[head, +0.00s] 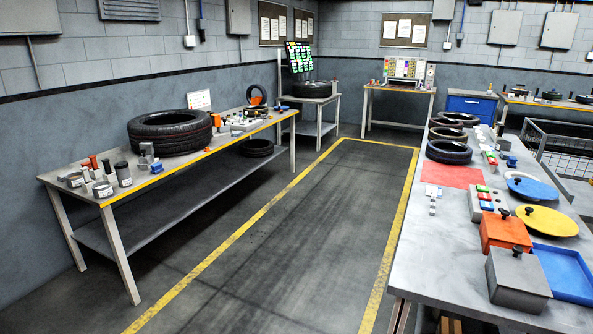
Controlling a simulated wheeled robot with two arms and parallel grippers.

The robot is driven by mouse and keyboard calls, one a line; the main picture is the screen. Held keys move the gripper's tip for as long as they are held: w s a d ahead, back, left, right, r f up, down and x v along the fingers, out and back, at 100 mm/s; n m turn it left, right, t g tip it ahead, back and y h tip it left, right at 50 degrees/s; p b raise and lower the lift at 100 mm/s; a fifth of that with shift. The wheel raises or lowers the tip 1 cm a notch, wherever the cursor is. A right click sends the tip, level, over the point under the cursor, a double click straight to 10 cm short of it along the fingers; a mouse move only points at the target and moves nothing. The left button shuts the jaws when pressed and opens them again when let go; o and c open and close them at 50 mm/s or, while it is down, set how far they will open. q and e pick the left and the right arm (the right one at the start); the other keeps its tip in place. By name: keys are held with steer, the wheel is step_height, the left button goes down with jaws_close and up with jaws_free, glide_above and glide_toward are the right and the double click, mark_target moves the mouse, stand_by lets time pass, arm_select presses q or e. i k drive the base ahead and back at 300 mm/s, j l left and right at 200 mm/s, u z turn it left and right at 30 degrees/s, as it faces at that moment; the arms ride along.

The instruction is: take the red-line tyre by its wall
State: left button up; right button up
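A large black tyre (170,132) lies flat on the left workbench (180,168). A thin dark reddish line seems to run round its tread, but it is faint at this distance. Several smaller dark tyres lie in a row on the right table, the nearest one (449,152) just behind a red mat. I cannot make out a red line on these. Neither of my grippers shows in the head view, and nothing touches the tyres.
The right table (425,250) also holds a red mat (452,174), a yellow disc (547,221), a blue tray (566,274) and lidded boxes. Cylinders and small parts lie on the left bench. The yellow-lined floor (290,250) between them is clear.

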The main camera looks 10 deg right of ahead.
mark_target(445, 125)
steer(key=i+j+u, duration=0.15)
steer(key=i+u, duration=0.15)
steer(key=i, duration=0.3)
steer(key=i+u, duration=0.35)
steer(key=i, duration=0.25)
steer(key=i+z, duration=0.35)
steer(key=i, duration=0.15)
steer(key=i+j+z, duration=0.2)
steer(key=i+z, duration=0.2)
steer(key=i, duration=0.15)
steer(key=i+l+z, duration=0.15)
steer(key=i+z, duration=0.8)
steer(key=i+j+z, duration=0.3)
steer(key=i+z, duration=0.15)
steer(key=i, duration=0.15)
steer(key=i+j+z, duration=0.25)
steer(key=i, duration=0.15)
steer(key=i+j+z, duration=0.8)
steer(key=i+j, duration=0.15)
steer(key=i+j+z, duration=0.25)
steer(key=j, duration=0.35)
steer(key=i+j+z, duration=0.25)
steer(key=j, duration=0.25)
steer(key=k, duration=0.05)
